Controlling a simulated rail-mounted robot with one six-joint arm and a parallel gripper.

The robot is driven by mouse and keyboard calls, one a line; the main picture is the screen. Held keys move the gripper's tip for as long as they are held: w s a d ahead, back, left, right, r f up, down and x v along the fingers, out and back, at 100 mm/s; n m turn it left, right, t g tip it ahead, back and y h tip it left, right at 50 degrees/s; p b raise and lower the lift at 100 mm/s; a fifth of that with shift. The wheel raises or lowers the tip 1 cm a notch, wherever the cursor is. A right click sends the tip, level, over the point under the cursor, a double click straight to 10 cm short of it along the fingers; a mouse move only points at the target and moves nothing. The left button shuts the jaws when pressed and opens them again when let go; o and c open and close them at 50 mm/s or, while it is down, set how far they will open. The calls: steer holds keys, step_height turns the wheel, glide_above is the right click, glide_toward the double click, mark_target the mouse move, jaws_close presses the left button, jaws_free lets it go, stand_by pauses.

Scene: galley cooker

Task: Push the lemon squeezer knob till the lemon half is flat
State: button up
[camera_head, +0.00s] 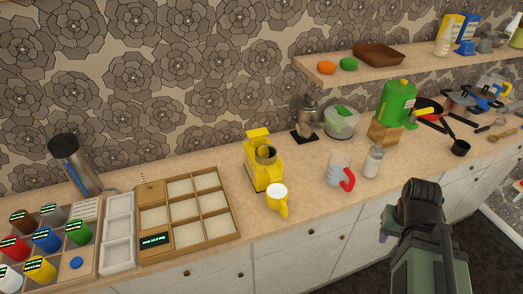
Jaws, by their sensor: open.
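A yellow appliance (251,174) that looks like the lemon squeezer stands on the counter at the middle. It has a raised yellow top at the back and a dark round opening in front. I cannot make out its knob or a lemon half at this size. A yellow mug (280,207) with a white inside stands just in front of it. My gripper (386,228) is at the lower right, in front of the counter edge and well apart from the squeezer. It is open and holds nothing that I can see; my arm partly hides it.
A measuring jug with a red handle (337,170) and a white bottle (373,161) stand right of the squeezer. A wooden divided tray (236,238) lies to its left. A shelf (380,73) hangs above. Bare counter lies between tray and squeezer.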

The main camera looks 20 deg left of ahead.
jaws_close()
stand_by(1.3)
